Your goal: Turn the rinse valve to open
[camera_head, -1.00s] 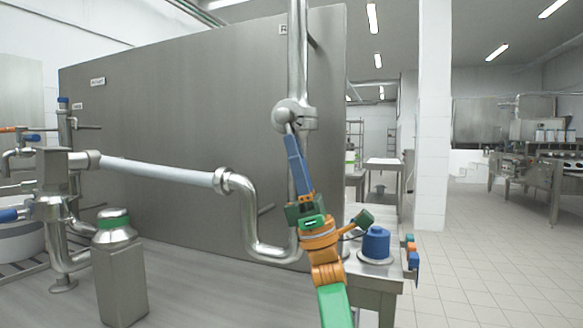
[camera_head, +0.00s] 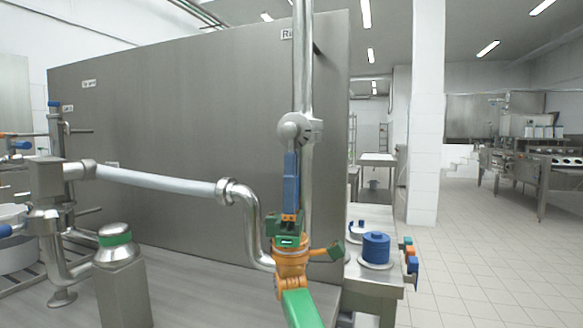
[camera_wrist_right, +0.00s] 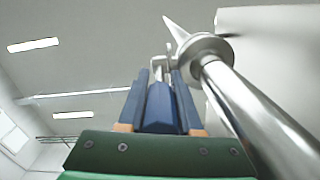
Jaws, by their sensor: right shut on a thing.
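The rinse valve (camera_head: 297,128) is a silver body on a vertical steel pipe, below a partly hidden sign that starts with "Ri". Its blue handle (camera_head: 291,180) hangs straight down, roughly in line with the pipe. My right gripper (camera_head: 289,222), with green and orange parts, is shut on the handle's lower part. In the right wrist view the handle (camera_wrist_right: 161,108) lies between the two fingers of my right gripper (camera_wrist_right: 160,95), and the valve's silver stem shows beyond. My left gripper is not in view.
A curved pipe (camera_head: 252,225) runs close to the left of my right gripper. A steel bottle-shaped post (camera_head: 120,285) and more piping stand at left. A blue knob (camera_head: 376,249) sits on a steel table at right. A large steel panel (camera_head: 180,130) stands behind. Tiled floor (camera_head: 480,260) is open at right.

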